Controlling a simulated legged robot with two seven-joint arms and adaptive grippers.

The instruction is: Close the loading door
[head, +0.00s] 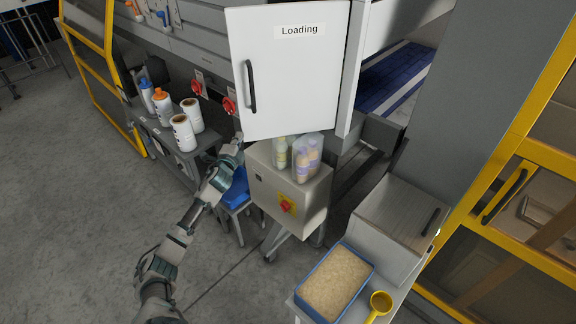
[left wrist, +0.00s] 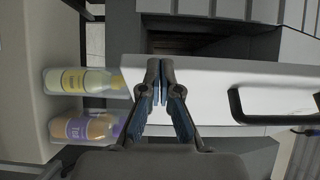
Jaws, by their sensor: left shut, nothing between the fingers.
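The loading door (head: 300,75) is a white panel labelled "Loading", with a black handle (head: 250,87) near its left edge. It stands swung out from the machine, and an opening with a blue surface (head: 395,75) shows to its right. My left gripper (head: 238,142) is shut and empty at the door's lower left corner, below the handle. In the left wrist view the closed fingers (left wrist: 154,72) lie over the door panel (left wrist: 200,85), with the handle (left wrist: 240,105) to their right. I cannot tell whether they touch the door. My right gripper is not in view.
Bottle packs (head: 305,155) stand on a beige box with a red switch (head: 287,206), just below the door. White rolls (head: 183,133) and bottles sit on a side shelf at left. A blue tray (head: 335,283) and yellow scoop (head: 380,303) are at front right. Left floor is clear.

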